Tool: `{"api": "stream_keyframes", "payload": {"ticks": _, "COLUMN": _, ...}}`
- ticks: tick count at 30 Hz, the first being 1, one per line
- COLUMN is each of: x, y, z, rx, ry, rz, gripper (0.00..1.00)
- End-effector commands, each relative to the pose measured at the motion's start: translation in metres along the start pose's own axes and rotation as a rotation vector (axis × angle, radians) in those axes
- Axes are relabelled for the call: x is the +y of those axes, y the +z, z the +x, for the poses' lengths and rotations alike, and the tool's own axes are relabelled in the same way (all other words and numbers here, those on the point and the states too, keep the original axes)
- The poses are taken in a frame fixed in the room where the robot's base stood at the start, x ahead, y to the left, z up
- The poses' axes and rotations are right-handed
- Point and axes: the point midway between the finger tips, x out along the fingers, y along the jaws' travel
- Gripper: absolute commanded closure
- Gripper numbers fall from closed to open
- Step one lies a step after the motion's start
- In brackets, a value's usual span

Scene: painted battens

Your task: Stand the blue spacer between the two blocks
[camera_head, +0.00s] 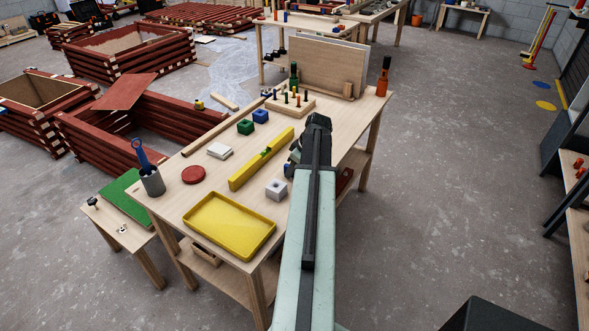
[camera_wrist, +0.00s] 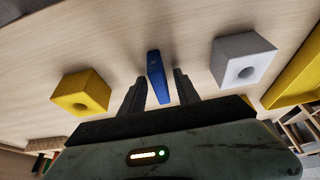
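The blue spacer (camera_wrist: 157,76) is in the wrist view, between the fingers of my gripper (camera_wrist: 160,90), with a gap visible on each side. My gripper is open. A yellow block (camera_wrist: 82,92) with a round hole is on the left, and a light grey block (camera_wrist: 243,60) with a round hole is on the right, both apart from the fingers. In the head view the grey block (camera_head: 277,189) stands near the table's right edge. My arm hides the spacer and the yellow block there.
On the table (camera_head: 172,207) are a yellow tray (camera_head: 229,225), a yellow level (camera_head: 262,160), a red disc (camera_head: 194,174), a white stack (camera_head: 220,150), and green (camera_head: 245,126) and blue (camera_head: 260,116) blocks. A pegged board (camera_head: 290,103) stands farther back.

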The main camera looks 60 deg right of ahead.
Motion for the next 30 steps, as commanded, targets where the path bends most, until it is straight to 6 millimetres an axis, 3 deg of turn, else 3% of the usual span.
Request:
{"api": "stream_keyframes", "payload": {"ticks": 11, "x": 0.000, "y": -0.002, "z": -0.007, "rx": 0.000, "ry": 0.000, "rz": 0.001, "gripper": 0.63}}
{"api": "stream_keyframes", "payload": {"ticks": 17, "x": 0.000, "y": -0.004, "z": -0.040, "rx": 0.000, "ry": 0.001, "rz": 0.003, "gripper": 0.63}}
{"api": "stream_keyframes", "payload": {"ticks": 25, "x": 0.000, "y": -0.004, "z": -0.104, "rx": 0.000, "ry": 0.000, "rz": 0.004, "gripper": 0.63}}
{"api": "stream_keyframes", "payload": {"ticks": 30, "x": 0.000, "y": -0.002, "z": -0.125, "rx": 0.000, "ry": 0.001, "rz": 0.002, "gripper": 0.63}}
